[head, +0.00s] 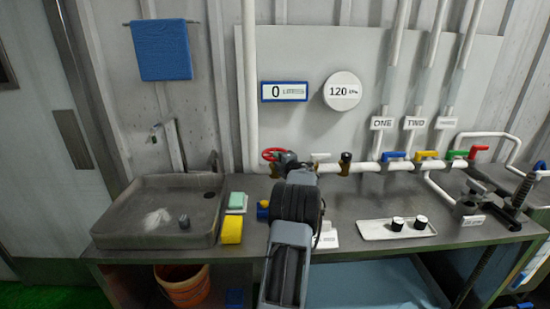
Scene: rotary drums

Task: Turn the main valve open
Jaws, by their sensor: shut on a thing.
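A red valve handle (271,154) sits on the white pipe along the back wall, left of centre in the head view. My arm reaches up from the bottom middle, and my gripper (283,158) is at the right side of this red handle. The gripper is shut on it, though the fingers are small and partly hidden by my arm. A brass-coloured fitting (275,171) shows below the handle. The exact angle of the handle is hard to tell.
Blue (393,156), yellow (428,155) and green (457,154) valve handles line the pipe at right. A steel sink (160,213), a yellow sponge (231,231) and a white tray (372,231) with two black-topped items are on the bench. A panel reads 0 (284,92); a round dial reads 120 (342,91).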

